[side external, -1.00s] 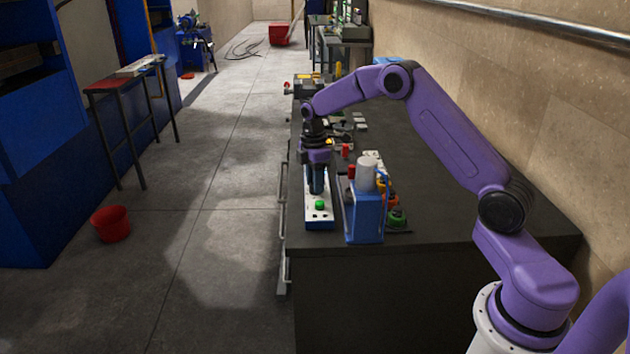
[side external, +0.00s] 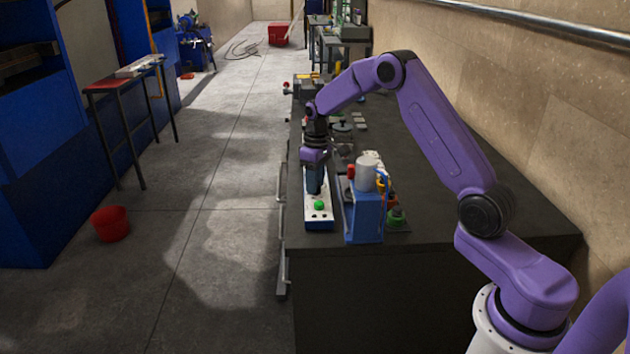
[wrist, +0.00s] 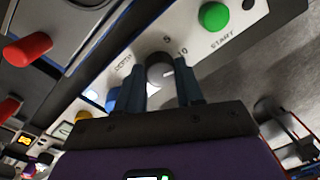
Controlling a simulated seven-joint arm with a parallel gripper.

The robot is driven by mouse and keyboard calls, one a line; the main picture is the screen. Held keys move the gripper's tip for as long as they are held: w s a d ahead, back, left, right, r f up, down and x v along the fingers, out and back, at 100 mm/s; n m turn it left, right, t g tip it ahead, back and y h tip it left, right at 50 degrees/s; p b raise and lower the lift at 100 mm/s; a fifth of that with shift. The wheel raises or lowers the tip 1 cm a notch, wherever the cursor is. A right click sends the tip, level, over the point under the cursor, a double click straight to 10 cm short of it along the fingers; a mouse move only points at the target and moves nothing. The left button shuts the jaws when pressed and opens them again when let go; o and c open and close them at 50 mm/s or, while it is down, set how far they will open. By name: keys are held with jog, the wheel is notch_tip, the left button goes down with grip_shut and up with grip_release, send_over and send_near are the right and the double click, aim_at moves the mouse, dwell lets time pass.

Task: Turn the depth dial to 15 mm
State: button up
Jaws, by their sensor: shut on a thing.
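The depth dial (wrist: 159,71) is a grey round knob on the white control panel (wrist: 232,42), with the word DEPTH and the numbers 5 and 10 printed beside it. A white mark on the knob shows on its right side, near the 10 side; its exact reading is unclear. My gripper (wrist: 160,80) is shut on the dial, with one dark finger on each side. In the side external view my gripper (side external: 315,186) points down onto the panel (side external: 319,223), and the dial is hidden there. No 15 label shows.
A green START button (wrist: 213,16) is close to the dial, and it also shows in the side external view (side external: 319,205). A blue unit with a grey cylinder (side external: 364,212) stands just right of the panel. Red knobs (wrist: 27,49) lie left in the wrist view.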

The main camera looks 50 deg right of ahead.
aim_at(319, 184)
jog(key=m, duration=0.5)
jog(key=shift+m, duration=0.3)
jog(key=m, duration=0.4)
jog(key=shift+m+t, duration=0.3)
jog(key=shift+m, duration=0.4)
jog(key=o, duration=1)
jog(key=shift+o, duration=0.2)
notch_tip(319, 184, up, 18)
jog(key=shift+s+d+f, duration=0.25)
jog(key=shift+s+d, duration=0.1)
jog(key=shift+s, duration=0.05)
jog(key=shift+a, duration=0.1)
